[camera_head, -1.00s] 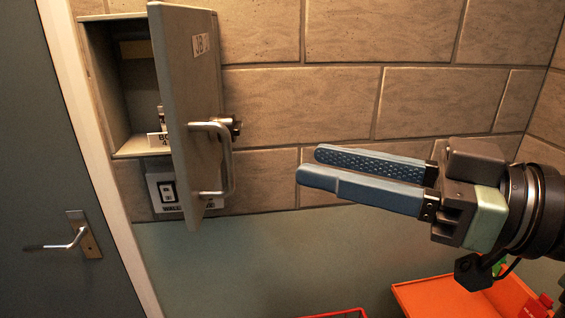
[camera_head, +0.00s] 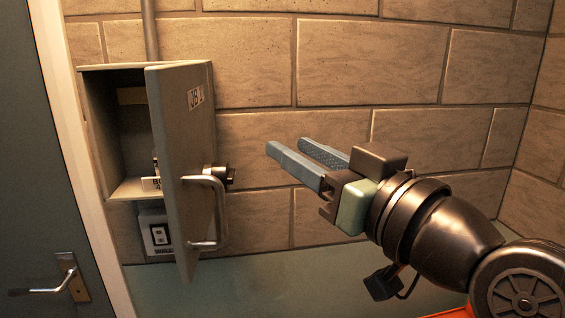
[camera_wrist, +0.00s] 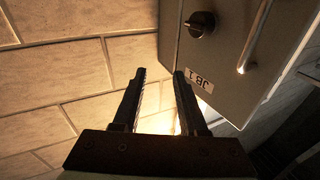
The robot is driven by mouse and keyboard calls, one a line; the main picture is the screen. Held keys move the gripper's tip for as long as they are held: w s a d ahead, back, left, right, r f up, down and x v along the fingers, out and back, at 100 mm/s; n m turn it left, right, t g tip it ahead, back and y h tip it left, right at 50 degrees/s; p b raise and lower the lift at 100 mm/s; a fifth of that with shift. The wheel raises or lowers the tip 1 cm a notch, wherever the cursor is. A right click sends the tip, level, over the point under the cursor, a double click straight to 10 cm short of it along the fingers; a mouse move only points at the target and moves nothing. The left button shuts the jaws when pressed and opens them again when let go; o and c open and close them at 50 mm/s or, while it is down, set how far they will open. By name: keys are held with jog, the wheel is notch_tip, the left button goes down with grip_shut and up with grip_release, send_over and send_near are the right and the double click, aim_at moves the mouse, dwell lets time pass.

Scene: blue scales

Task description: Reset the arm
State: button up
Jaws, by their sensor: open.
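My gripper (camera_head: 308,156) is open and empty in the head view, to the right of a grey wall box. Its blue fingers point left toward the box, with a gap between them and the box door. In the wrist view my gripper (camera_wrist: 158,75) shows two dark fingers apart with nothing between them. The box door (camera_head: 180,120) stands open and carries a bar handle (camera_head: 222,212) and a label. The door (camera_wrist: 225,55) also shows at the upper right of the wrist view, with a dark knob and the label.
The box interior (camera_head: 118,140) is open, with a small shelf. A switch (camera_head: 157,236) sits below it. A grey door with a lever handle (camera_head: 45,288) is at the far left. The brick wall (camera_head: 330,60) is clear above my arm. An orange edge (camera_head: 452,312) shows at the bottom.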

jog(key=s+a+r+m+t+h+p, duration=0.1)
jog(key=s+r+m+t+h, duration=0.2)
jog(key=s+r+t+h, duration=0.2)
jog(key=s+a+r+m+t+h+p, duration=0.1)
jog(key=s+r+t+h, duration=0.4)
jog(key=r, duration=0.5)
jog(key=shift+s+a+r+m+t, duration=0.35)
jog(key=shift+s+a+m+t, duration=0.15)
jog(key=shift+s+m+t, duration=0.3)
